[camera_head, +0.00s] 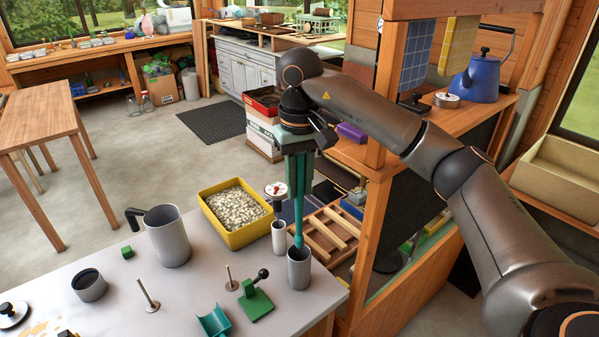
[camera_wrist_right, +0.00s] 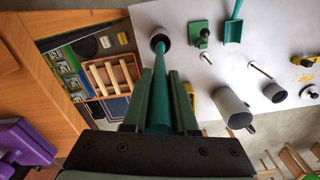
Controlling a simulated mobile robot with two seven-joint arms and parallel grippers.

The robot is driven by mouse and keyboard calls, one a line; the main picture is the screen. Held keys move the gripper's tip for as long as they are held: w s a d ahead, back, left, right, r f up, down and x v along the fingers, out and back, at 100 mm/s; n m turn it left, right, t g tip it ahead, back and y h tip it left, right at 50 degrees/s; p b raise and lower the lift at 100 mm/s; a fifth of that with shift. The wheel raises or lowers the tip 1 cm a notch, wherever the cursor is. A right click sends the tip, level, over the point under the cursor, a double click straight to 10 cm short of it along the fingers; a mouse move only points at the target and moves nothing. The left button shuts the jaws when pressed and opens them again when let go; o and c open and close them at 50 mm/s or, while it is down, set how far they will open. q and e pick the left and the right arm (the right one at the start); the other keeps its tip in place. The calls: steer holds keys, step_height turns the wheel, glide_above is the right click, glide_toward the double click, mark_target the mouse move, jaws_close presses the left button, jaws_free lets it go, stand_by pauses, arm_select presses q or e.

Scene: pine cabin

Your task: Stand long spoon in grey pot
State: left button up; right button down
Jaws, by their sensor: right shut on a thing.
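The long teal spoon (camera_head: 298,222) hangs nearly upright from my right gripper (camera_head: 298,190), which is shut on its upper part. In the right wrist view, the spoon (camera_wrist_right: 160,100) runs between the green fingers of the gripper (camera_wrist_right: 162,78). The grey pot (camera_head: 299,273) stands upright near the right edge of the grey table. The spoon's lower end is at the pot's mouth, and it also lines up with the pot (camera_wrist_right: 160,35) in the right wrist view. I cannot tell how deep the tip reaches. My left gripper is not in view.
A narrow pale cylinder (camera_head: 278,238) stands close behind the pot. A yellow tray (camera_head: 247,234) of pale pieces and a large grey jug (camera_head: 168,236) stand farther left. A green block with a black knob (camera_head: 255,303) is in front. A wooden post (camera_head: 368,220) rises to the right.

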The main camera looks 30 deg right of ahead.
mark_target(300, 196)
steer(key=shift+f, duration=0.5)
steer(key=shift+f+b, duration=3)
steer(key=shift+f, duration=1.5)
steer(key=c, duration=0.6)
jaws_free()
steer(key=shift+r+p, duration=2.45)
steer(key=shift+r, duration=0.6)
